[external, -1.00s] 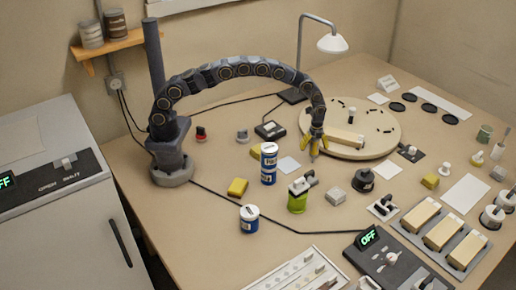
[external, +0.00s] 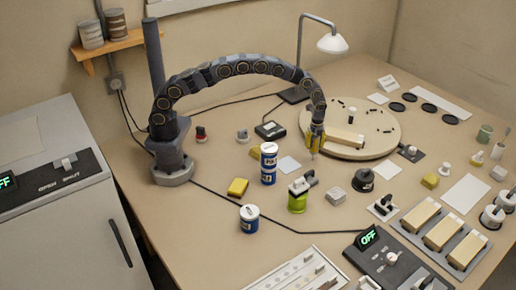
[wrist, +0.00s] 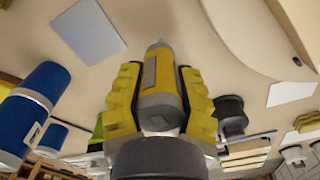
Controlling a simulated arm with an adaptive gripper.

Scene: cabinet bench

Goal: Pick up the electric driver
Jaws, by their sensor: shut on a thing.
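The electric driver (wrist: 158,85) is a grey and yellow slim body with a pointed tip. In the wrist view it lies between the yellow fingers of my gripper (wrist: 160,92), which are shut on it from both sides. In the external view my gripper (external: 316,142) points down beside the left edge of the round wooden board. The driver is small there, and its tip (external: 313,155) shows just below the fingers. I cannot tell whether the tip touches the bench.
The round board (external: 376,120) is close on the right. A lamp (external: 332,43) rises behind.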

